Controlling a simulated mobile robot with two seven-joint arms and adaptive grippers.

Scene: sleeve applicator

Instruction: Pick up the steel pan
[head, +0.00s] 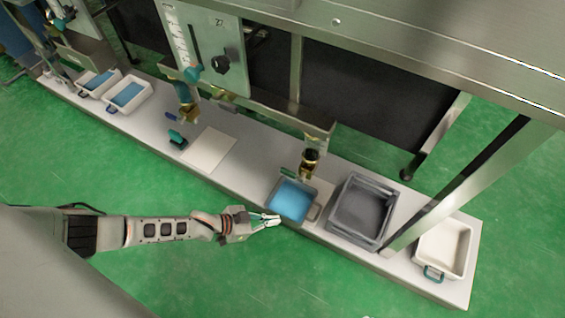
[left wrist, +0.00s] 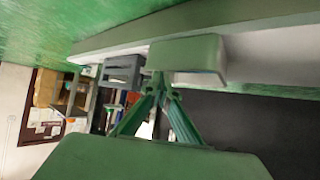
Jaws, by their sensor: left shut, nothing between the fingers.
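The steel pan (head: 316,212), a shallow grey-rimmed pan with a blue inside, sits near the front edge of the long white bench in the head view. My left gripper (head: 273,220) is at the pan's front left side, just off the bench edge. Its fingers are shut with nothing between them. I cannot tell whether they touch the pan. In the left wrist view, the fingertips (left wrist: 158,82) point at a greenish box-like side (left wrist: 188,56), which seems to be the pan. My right gripper is not in view.
A grey crate (head: 385,222) stands right of the pan, and a white tray (head: 462,262) with a teal handle is at the bench's right end. A brass nozzle (head: 309,161) hangs close behind the pan.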

